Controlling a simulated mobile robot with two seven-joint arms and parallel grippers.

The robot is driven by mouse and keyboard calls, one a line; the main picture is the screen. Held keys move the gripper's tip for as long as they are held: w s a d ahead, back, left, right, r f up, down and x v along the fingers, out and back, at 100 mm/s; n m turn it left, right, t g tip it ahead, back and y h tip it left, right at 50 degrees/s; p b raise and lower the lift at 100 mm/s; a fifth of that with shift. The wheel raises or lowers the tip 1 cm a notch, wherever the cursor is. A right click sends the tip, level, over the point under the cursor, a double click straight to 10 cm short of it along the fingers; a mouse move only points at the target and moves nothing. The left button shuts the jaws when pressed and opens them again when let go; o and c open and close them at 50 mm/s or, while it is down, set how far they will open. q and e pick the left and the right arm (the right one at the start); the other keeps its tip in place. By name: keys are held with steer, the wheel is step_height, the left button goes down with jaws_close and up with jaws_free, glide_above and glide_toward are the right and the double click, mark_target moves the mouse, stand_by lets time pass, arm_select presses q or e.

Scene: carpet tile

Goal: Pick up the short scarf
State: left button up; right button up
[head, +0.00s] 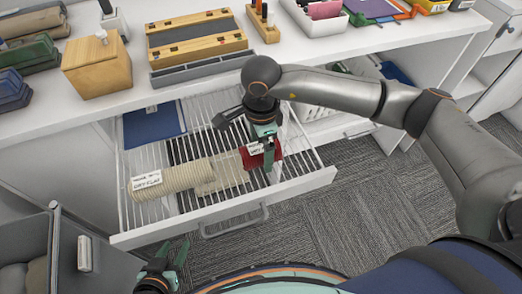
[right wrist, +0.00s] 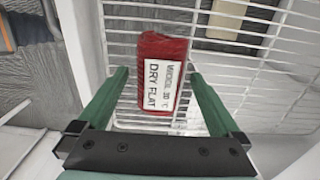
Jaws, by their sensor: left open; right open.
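A short red bundle (head: 277,158), which looks like the short scarf, lies in the right part of a pulled-out wire drawer (head: 320,180). Its white label reads "WOOL 30 °C DRY FLAT". My right gripper (head: 265,148) is over it, pointing down and open. In the right wrist view the red bundle (right wrist: 162,75) shows between and beyond the two green fingers; I cannot tell whether they touch it. A longer cream ribbed roll (head: 172,180) with a label lies to its left. My left gripper (head: 168,262) is open and empty at the lower left, outside the drawer.
A dark blue flat item (head: 153,122) lies at the drawer's back left. The white counter (head: 125,95) above holds a wooden box (head: 97,65) and a wooden case (head: 196,40). A grey bin (head: 62,255) stands at the lower left. The carpet (head: 350,220) in front is clear.

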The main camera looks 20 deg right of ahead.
steer(key=shift+c, duration=0.4)
steer(key=c, duration=1.3)
